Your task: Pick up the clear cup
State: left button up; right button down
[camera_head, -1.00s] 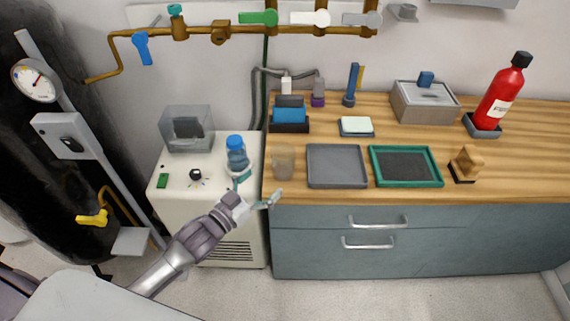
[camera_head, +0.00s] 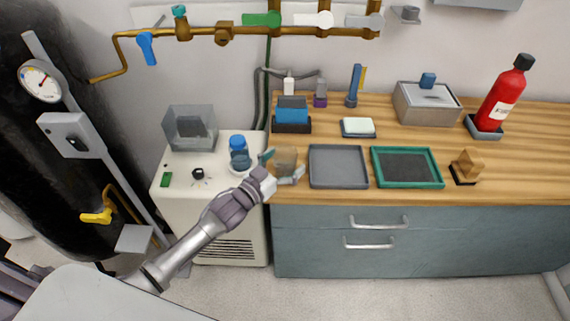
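The clear cup (camera_head: 285,158) stands upright near the left front corner of the wooden counter and looks brownish through its wall. My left gripper (camera_head: 283,167) is open at the cup, with one finger at its left side and the other in front and to the right, low down. I cannot tell whether the fingers touch the cup. The lower part of the cup is partly hidden by the gripper. My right gripper is not in view.
Right of the cup are a grey tray (camera_head: 312,180) and a green-rimmed tray (camera_head: 436,181). A blue-capped bottle (camera_head: 239,151) stands left on the white machine (camera_head: 181,217). A blue-and-black holder (camera_head: 291,128) is behind the cup. A red bottle (camera_head: 497,101) stands far right.

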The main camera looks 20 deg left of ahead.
pick_arm(q)
jog(key=c, duration=1)
jog(key=shift+c, duration=0.6)
jog(key=shift+r, duration=0.15)
